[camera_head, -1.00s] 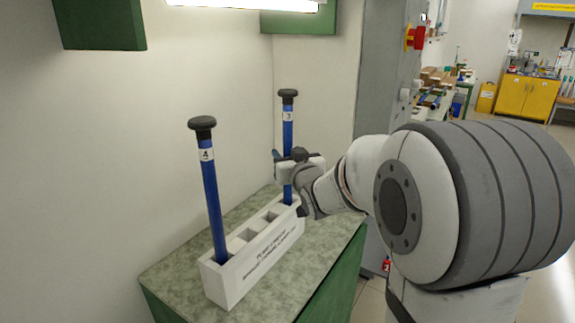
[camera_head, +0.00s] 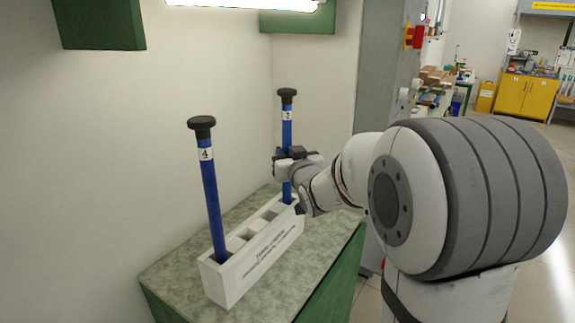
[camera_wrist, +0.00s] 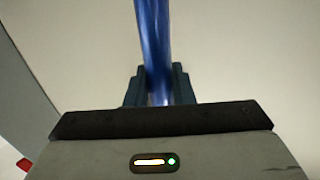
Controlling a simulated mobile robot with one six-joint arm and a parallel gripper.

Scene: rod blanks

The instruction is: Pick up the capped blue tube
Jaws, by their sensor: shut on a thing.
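Two blue tubes with black caps stand in a white rack (camera_head: 228,285) in the head view. The near tube (camera_head: 211,190), labelled 4, stands in the rack's front slot and leans slightly. The far tube (camera_head: 287,130), with a smaller label, stands at the rack's far end. My gripper (camera_head: 288,156) is shut on the far tube, above the rack and below the label. In the wrist view the blue tube (camera_wrist: 153,40) runs up between the two dark fingers (camera_wrist: 158,88). The tube's lower end is hidden by the rack.
The rack stands on a green-grey speckled counter (camera_head: 185,265) against a pale wall. The rack's middle slots are empty. A grey column (camera_head: 378,90) with a red switch stands right of the counter. Green boxes and a lamp (camera_head: 245,5) hang above.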

